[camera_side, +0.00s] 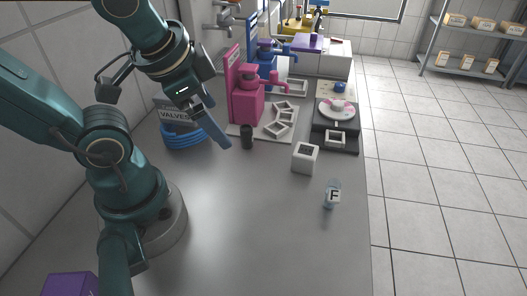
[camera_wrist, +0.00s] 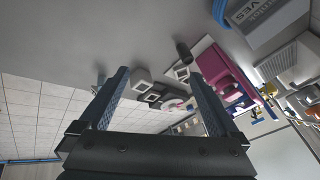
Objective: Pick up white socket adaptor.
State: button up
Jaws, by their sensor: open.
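The white socket adaptor (camera_side: 306,159) is a small white block with a dark square opening on top. It stands on the grey bench right of the middle in the side view. In the wrist view the white block (camera_wrist: 142,81) shows between the two fingers, nearer the left one, and beyond their tips. My gripper (camera_side: 218,133) is above the bench, left of the block and apart from it. In the wrist view my gripper (camera_wrist: 158,73) has its fingers wide apart with nothing held between them.
A small bottle marked F (camera_side: 333,195) stands in front of the block, to the right. A black cylinder (camera_side: 247,137) and a pink device (camera_side: 245,100) stand behind, to the left. A dark scale-like unit (camera_side: 337,132) is at the back right. The front bench (camera_side: 250,240) is clear.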

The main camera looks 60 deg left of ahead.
jog(key=w+a+f+m+g+y, duration=0.2)
jog(key=w+a+m+y, duration=0.15)
jog(key=m, duration=0.35)
jog(key=m+t+y, duration=0.4)
jog(key=m+t, duration=0.1)
jog(key=m, duration=0.8)
send_over(303, 160)
jog(key=s+a, duration=0.3)
notch_tip(303, 160, down, 4)
jog(key=d+f+m+t, duration=0.1)
jog(key=d+m, duration=0.1)
jog(key=d+f+m+t, duration=0.1)
jog(key=d+f, duration=0.1)
jog(key=shift+w+m+h, duration=0.2)
jog(key=shift+m+h, duration=0.05)
jog(key=shift+m, duration=0.15)
jog(key=shift+s+d+f+m+t+h, duration=0.15)
jog(key=shift+s+d+f+m+t, duration=0.1)
jog(key=shift+d+f+m, duration=0.3)
jog(key=shift+s+d+f+m+t+h, duration=0.15)
jog(key=shift+s+d+f+m, duration=0.15)
jog(key=shift+f, duration=0.3)
jog(key=shift+s+d+f+m, duration=0.1)
jog(key=shift+d+f+m, duration=0.05)
jog(key=shift+f+m, duration=0.1)
jog(key=x, duration=0.7)
jog(key=shift+f, duration=0.1)
